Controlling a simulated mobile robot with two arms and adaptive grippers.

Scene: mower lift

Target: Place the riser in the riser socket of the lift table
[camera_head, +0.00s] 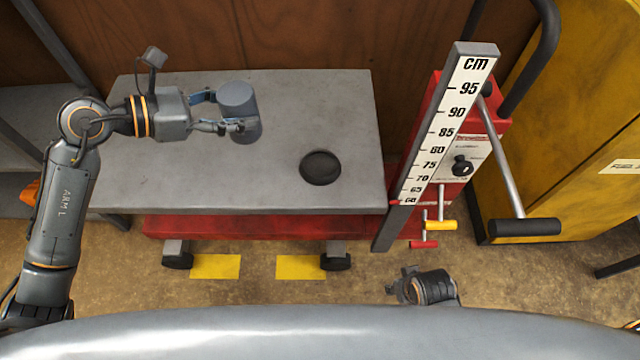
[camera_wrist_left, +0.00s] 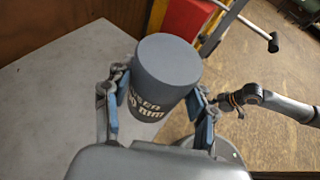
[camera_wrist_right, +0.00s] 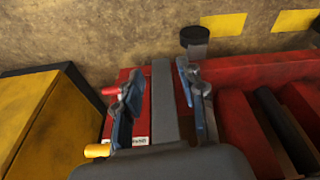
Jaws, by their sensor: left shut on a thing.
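The riser (camera_head: 237,98) is a blue-grey cylinder above the left half of the lift table (camera_head: 250,185). My left gripper (camera_head: 240,125) is shut on it, with one finger on each side. In the left wrist view the riser (camera_wrist_left: 167,75) shows a plain round end and pale lettering on its side. The riser socket (camera_head: 320,168) is a dark round recess in the tabletop, right of the riser and nearer the front edge; it is empty. My right gripper (camera_wrist_right: 160,85) has its fingers apart and is low in front of the table; in the head view it is (camera_head: 405,288).
A centimetre scale post (camera_head: 440,140) and a red lift unit (camera_head: 480,150) with a black-gripped crank (camera_head: 525,227) stand at the table's right. A yellow cabinet (camera_head: 580,130) is beyond. The tabletop around the socket is clear.

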